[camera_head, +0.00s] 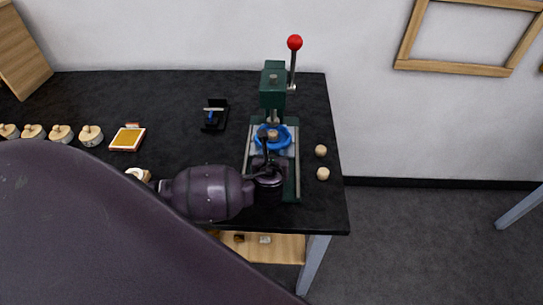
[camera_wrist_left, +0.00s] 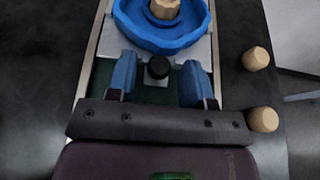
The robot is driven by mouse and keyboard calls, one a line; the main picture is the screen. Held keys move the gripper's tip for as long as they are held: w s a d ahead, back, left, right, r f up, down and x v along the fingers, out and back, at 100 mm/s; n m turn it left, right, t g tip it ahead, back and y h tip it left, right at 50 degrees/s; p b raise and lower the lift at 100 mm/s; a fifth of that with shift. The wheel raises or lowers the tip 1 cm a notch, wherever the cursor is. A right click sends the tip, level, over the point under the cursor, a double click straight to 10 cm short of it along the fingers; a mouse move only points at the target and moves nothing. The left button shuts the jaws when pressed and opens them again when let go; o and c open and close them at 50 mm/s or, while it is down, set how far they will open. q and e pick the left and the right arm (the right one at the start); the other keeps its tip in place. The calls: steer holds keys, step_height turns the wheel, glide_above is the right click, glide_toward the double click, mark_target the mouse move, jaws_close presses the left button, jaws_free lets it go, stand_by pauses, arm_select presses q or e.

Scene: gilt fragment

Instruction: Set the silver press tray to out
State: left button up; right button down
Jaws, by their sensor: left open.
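The silver press tray (camera_wrist_left: 203,50) lies flat between two pale rails on the green press (camera_head: 273,90). A blue ring-shaped dish (camera_head: 288,137) sits on it with a wooden piece (camera_wrist_left: 165,8) in the middle; the dish also shows in the wrist view (camera_wrist_left: 135,35). A black round knob (camera_wrist_left: 158,67) stands at the tray's near edge. My left gripper (camera_wrist_left: 158,77) is open, one blue-tipped finger on each side of the knob, with gaps visible. In the head view my left gripper (camera_head: 267,168) covers the press's near end and hides the knob.
Two wooden pieces (camera_head: 321,151) (camera_head: 323,174) lie right of the press. A red lever knob (camera_head: 295,42) rises above it. A small black stand (camera_head: 215,115) and an orange-topped block (camera_head: 127,138) are to the left. The black table (camera_head: 180,95) has free room behind these.

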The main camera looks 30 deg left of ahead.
arm_select(q)
steer(key=shift+w+a+f, duration=0.1)
steer(key=shift+w+a, duration=0.05)
steer(key=shift+w, duration=0.1)
arm_select(e)
steer(key=shift+w+a+r, duration=0.1)
steer(key=shift+w+a, duration=0.05)
steer(key=shift+w, duration=0.05)
arm_select(q)
steer(key=shift+c, duration=0.3)
jaws_close()
arm_select(e)
steer(key=shift+s+f, duration=0.2)
steer(key=shift+s, duration=0.3)
